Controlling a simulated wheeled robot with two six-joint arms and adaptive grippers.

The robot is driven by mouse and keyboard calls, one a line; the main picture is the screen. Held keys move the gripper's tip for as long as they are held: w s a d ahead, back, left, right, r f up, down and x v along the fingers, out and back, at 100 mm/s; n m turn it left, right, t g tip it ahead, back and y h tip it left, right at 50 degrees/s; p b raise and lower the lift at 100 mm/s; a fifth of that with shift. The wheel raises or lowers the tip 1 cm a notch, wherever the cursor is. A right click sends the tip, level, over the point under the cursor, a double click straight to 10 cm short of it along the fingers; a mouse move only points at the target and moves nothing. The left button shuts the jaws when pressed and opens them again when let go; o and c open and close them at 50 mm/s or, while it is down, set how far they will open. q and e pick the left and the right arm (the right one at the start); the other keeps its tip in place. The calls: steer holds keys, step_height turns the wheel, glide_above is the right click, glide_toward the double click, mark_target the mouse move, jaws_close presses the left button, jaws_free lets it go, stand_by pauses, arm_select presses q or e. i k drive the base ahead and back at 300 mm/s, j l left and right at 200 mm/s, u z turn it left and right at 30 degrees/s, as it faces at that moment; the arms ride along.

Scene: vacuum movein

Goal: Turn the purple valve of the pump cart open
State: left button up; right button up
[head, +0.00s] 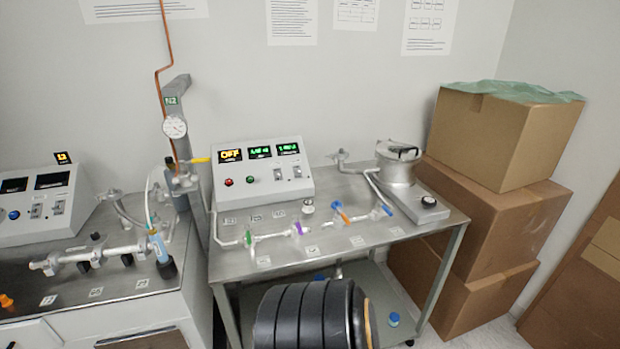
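The pump cart (222,267) is a metal table in the middle of the head view. A pipe with several coloured valves runs along its top near the front. The purple valve (297,229) is small and sits on this pipe between a green valve (249,238) and an orange valve (341,213). A blue valve (385,208) is farther right. The purple handle is too small to tell its exact angle. Neither of my grippers shows in the head view.
A control box (262,171) with an "OFF" display and a silver pump (396,171) stand behind the pipe. Black rings (300,315) are in front of the cart. Stacked cardboard boxes (500,140) stand right. Another bench (110,285) is left, with a gauge (174,127) between.

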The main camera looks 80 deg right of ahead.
mark_target(296, 221)
steer(key=z, duration=2.25)
